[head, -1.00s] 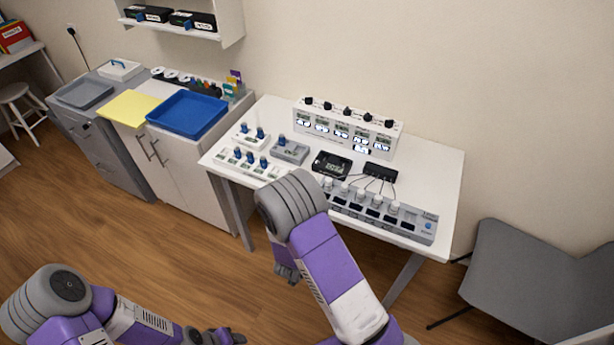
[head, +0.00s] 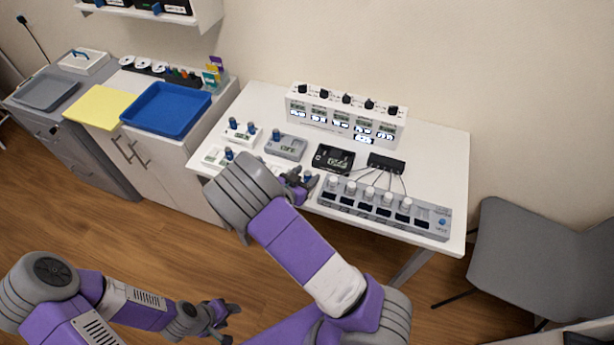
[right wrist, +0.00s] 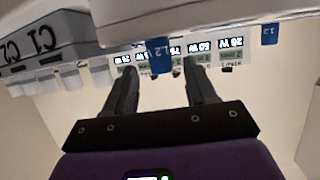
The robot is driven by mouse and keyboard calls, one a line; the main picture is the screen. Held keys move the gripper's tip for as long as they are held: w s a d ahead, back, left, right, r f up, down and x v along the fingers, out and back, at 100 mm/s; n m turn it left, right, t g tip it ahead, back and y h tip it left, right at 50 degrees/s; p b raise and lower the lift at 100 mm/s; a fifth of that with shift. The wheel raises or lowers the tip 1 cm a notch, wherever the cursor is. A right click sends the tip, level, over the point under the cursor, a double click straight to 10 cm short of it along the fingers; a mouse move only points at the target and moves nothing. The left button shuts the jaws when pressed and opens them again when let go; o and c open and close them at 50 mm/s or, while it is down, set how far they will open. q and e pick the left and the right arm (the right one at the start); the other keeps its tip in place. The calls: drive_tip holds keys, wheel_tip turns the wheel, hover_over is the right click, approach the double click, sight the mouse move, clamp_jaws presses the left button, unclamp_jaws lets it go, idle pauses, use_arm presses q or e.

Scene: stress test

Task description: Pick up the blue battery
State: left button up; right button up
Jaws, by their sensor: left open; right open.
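Several small blue-topped upright pieces stand on the table, and one of them may be the blue battery; I cannot tell which. Two are on a white holder (head: 240,138), one blue piece (head: 276,134) is on a grey box (head: 286,147), and another (head: 229,154) is on the front holder, partly hidden by my right arm. My right gripper (head: 302,183) is open at the table's front edge. My left gripper (head: 228,316) is open, low and away from the table.
A grey rack with white knobs (head: 385,210) lies right of my right gripper. A black device (head: 333,158), a small black hub (head: 386,162) with cables and a white display panel (head: 345,117) stand behind. A blue tray (head: 166,108) is on the left cabinet; a grey chair (head: 535,255) is right.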

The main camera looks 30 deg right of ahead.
sight(306, 175)
drive_tip(key=x, duration=0.4)
drive_tip(key=shift+w+f+b, duration=0.1)
drive_tip(key=shift+f+b, duration=0.15)
drive_tip(key=shift+b, duration=0.15)
drive_tip(key=shift+a, duration=0.1)
drive_tip(key=shift+c, duration=0.3)
clamp_jaws()
drive_tip(key=shift+r, duration=0.15)
